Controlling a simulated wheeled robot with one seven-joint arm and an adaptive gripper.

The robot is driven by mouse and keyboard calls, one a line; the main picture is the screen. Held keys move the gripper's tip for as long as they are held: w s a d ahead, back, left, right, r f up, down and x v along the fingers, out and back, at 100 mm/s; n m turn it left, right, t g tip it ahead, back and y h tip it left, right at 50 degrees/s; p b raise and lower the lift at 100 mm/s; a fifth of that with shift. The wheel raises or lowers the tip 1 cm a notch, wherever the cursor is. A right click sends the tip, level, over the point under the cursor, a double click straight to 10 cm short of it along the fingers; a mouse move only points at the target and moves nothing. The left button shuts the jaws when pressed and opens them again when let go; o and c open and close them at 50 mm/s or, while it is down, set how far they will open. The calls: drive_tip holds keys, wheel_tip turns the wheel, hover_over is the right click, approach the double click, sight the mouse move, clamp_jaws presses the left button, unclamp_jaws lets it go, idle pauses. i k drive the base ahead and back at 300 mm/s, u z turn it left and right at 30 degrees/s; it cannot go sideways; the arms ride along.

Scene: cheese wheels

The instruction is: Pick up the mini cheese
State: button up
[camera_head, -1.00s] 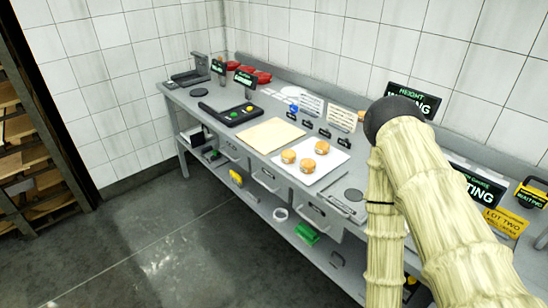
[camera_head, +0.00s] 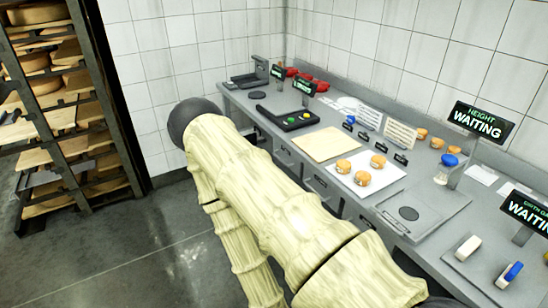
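Three small orange-yellow mini cheeses sit on a white board on the grey bench: a left one (camera_head: 343,166), a front one (camera_head: 362,178) and a back one (camera_head: 378,161). The white board (camera_head: 395,177) lies flat. More small orange pieces (camera_head: 422,134) stand farther back against the wall; one (camera_head: 449,160) is close to a blue-topped jar. My cream-covered arm crosses the lower middle of the view, left and in front of the board. My gripper is not in view, so I cannot tell what it holds.
A beige mat (camera_head: 325,145) and a black tray (camera_head: 290,120) lie left of the board. A grey plate with a dark disc (camera_head: 408,213) is right of it. Signs (camera_head: 477,122) stand upright along the bench. A rack of cheese wheels (camera_head: 40,85) stands at far left.

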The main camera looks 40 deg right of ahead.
sight(344, 167)
drive_tip(key=u, duration=0.55)
drive_tip(key=k, duration=1)
drive_tip(key=z, duration=1.6)
drive_tip(key=i, duration=0.2)
drive_tip(key=u, duration=0.1)
